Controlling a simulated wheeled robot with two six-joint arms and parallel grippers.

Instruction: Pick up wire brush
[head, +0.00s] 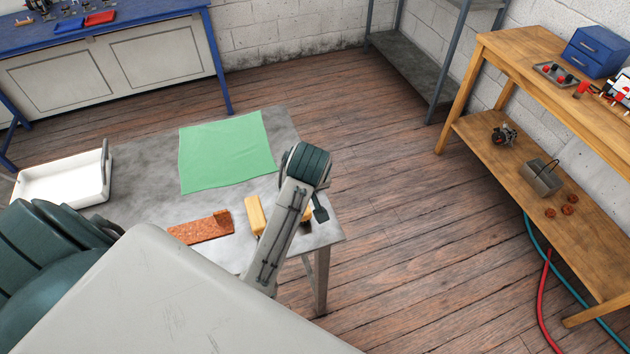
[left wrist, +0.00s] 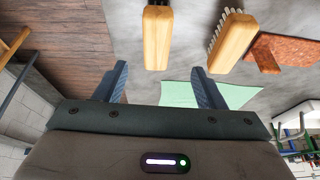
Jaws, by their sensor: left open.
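Two wooden-backed pieces lie on the grey table. One (left wrist: 232,40) shows pale bristles along its side in the left wrist view and looks like a brush; in the head view it (head: 255,215) lies beside the brown slab. I cannot tell for sure which is the wire brush. My left gripper (left wrist: 161,86) is open and empty, over the table's right end. My right gripper is not in view.
On the table (head: 140,160) are a reddish-brown slab (head: 202,229), a green cloth (head: 226,152) and a white tray (head: 62,184). A wooden bench (head: 520,60) with a lower shelf stands right. A blue bench (head: 105,45) stands at the back left. Open floor lies between.

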